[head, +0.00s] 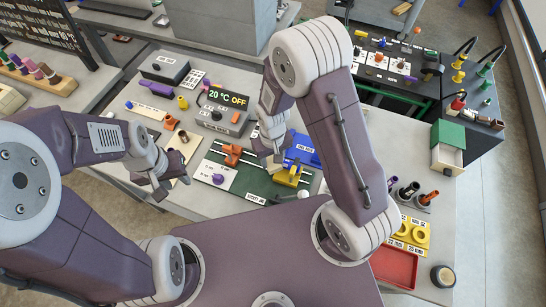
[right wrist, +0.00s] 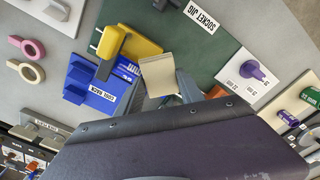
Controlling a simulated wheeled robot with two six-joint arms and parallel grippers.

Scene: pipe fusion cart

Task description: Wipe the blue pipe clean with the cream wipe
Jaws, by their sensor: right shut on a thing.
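The cream wipe (right wrist: 157,75) shows in the right wrist view as a small flat square at the fingers of my right gripper (right wrist: 172,92). My right gripper is shut on it, over the green socket jig board. In the head view my right gripper (head: 272,146) is over the same board, and the wipe is hard to make out. I cannot clearly pick out the blue pipe in either view; my right gripper and arm cover part of the board. My left gripper (head: 163,178) is empty above the left front of the table, its fingers seeming apart.
The green board (head: 262,187) carries an orange clamp (head: 232,153) and a yellow clamp (head: 288,177). A blue cooling rack (right wrist: 100,92) lies beside the yellow clamp. A heater box reading 20 °C OFF (head: 222,119) stands behind. A red tray (head: 396,267) is at the front right.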

